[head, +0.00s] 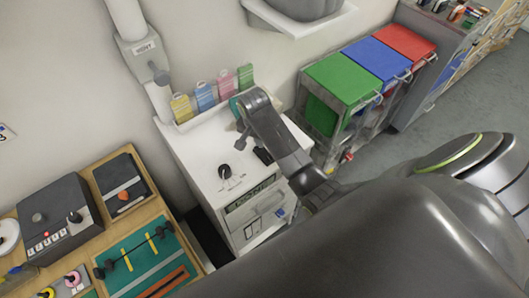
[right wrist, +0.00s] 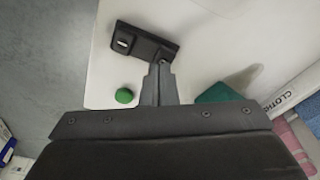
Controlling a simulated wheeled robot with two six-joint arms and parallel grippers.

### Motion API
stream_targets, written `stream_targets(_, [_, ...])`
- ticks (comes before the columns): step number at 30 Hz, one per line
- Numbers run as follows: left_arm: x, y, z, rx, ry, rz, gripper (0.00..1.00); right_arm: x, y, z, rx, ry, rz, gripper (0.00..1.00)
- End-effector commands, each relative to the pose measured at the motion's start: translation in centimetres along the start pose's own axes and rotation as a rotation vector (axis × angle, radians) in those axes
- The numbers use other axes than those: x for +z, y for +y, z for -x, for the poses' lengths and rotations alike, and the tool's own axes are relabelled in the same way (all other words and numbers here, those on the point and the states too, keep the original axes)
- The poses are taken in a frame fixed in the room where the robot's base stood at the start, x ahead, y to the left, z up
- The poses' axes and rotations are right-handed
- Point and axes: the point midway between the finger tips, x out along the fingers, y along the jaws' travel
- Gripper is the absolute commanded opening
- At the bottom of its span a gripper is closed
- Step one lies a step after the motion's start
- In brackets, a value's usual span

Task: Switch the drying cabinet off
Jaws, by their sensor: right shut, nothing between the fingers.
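A white cabinet (head: 202,150) stands in the middle of the head view; I read no name that proves it is the drying cabinet. On its top are a black knob (head: 225,172) with marks around it and a black switch plate (head: 263,155). In the right wrist view, the switch plate (right wrist: 145,42) carries a small light rocker, and a green round button (right wrist: 124,95) sits near it. My right gripper (right wrist: 162,66) is shut and empty, its tips at the plate's edge; contact cannot be told. My arm hides part of the cabinet top. My left gripper is out of view.
Colored cloths (head: 205,96) stand in a rack behind the cabinet top. Green (head: 343,78), blue and red lidded bins stand to the right. A wooden bench with a black control box (head: 60,222) is at left.

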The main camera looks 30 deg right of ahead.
Motion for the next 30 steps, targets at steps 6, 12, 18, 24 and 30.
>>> stream_targets(6, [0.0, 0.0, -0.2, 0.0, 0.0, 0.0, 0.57, 0.1, 0.0, -0.4, 0.0, 0.0, 0.0, 0.0])
stream_targets(12, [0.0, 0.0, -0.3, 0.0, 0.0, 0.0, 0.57, 0.1, 0.0, -0.7, 0.0, 0.0, 0.0, 0.0])
stream_targets(18, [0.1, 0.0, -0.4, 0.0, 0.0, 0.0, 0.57, 0.2, 0.0, -1.0, 0.0, 0.0, 0.0, 0.0])
stream_targets(24, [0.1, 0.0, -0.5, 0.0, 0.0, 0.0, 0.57, 0.2, 0.0, -1.3, 0.0, -0.001, 0.0, 0.0])
stream_targets(30, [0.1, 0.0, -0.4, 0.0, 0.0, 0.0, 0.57, 0.2, 0.0, -1.3, 0.0, -0.001, 0.0, 0.0])
